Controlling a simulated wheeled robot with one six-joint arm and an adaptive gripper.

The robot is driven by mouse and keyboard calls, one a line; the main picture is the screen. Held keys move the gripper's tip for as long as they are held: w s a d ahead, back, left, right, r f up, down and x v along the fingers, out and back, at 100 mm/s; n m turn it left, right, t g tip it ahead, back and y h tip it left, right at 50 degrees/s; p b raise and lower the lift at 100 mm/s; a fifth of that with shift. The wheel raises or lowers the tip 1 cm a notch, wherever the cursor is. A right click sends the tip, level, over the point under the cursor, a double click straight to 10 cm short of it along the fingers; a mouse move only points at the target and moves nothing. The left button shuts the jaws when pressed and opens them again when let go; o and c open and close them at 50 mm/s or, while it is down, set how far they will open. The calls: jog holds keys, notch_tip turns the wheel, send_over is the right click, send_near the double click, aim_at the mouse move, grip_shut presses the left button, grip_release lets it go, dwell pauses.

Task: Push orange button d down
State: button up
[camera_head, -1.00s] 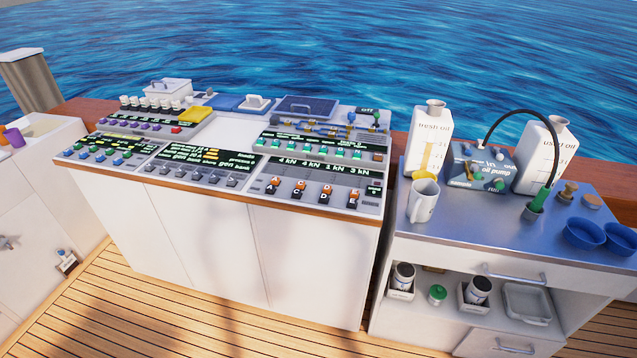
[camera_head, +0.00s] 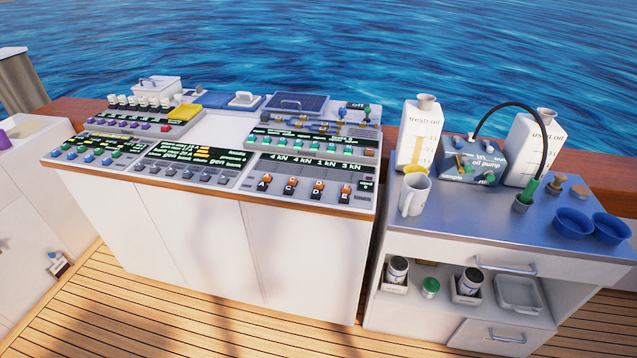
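A row of several orange buttons (camera_head: 318,186) sits on the lower right panel of the console (camera_head: 215,250), under a dark strip with kN readings (camera_head: 316,162). Black pieces with white letters stand by the orange ones. The letters are small, and I cannot tell surely which button is d or whether any is pressed down. My gripper is not in view, and nothing touches the buttons.
A white cabinet (camera_head: 25,215) is at the left. The wooden deck (camera_head: 150,320) in front is clear.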

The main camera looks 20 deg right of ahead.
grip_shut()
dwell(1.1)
